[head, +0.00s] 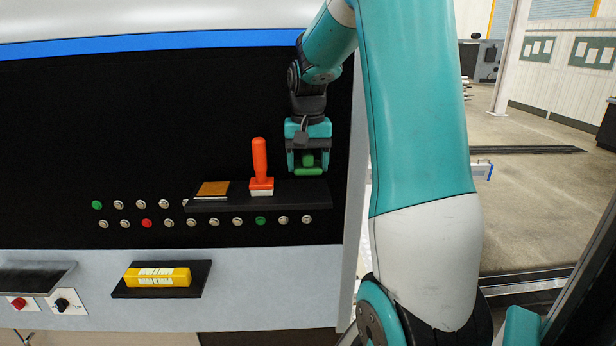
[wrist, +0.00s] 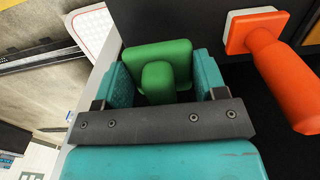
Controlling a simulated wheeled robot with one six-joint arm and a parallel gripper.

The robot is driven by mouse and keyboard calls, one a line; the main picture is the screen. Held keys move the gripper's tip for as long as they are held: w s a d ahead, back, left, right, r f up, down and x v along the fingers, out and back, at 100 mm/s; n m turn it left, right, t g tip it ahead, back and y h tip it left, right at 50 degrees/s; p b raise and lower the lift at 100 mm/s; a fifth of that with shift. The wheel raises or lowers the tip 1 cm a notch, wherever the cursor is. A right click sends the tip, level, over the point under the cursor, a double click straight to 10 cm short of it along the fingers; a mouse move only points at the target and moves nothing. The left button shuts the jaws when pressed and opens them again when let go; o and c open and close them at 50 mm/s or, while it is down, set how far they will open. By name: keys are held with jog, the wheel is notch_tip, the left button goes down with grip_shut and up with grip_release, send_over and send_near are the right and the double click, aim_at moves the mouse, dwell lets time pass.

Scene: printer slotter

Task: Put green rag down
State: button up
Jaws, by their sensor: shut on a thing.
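My gripper (head: 307,159) is shut on the green rag (head: 308,171), a small green block with a raised knob. The gripper points down over the right end of a black shelf (head: 225,203). In the wrist view the rag (wrist: 157,60) sits between the teal fingers of the gripper (wrist: 160,80). The rag is at or just above the shelf surface; I cannot tell if it touches.
An orange-handled tool (head: 260,165) stands upright on the shelf, just left of the gripper. A brown-orange pad (head: 213,188) lies at the shelf's left end. Buttons line the black panel behind. A yellow box (head: 157,277) rests on a lower black shelf (head: 203,278).

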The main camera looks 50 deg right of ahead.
aim_at(308, 192)
jog(key=shift+f+p, duration=0.5)
jog(key=shift+f, duration=2)
jog(key=shift+f, duration=0.1)
jog(key=o, duration=0.9)
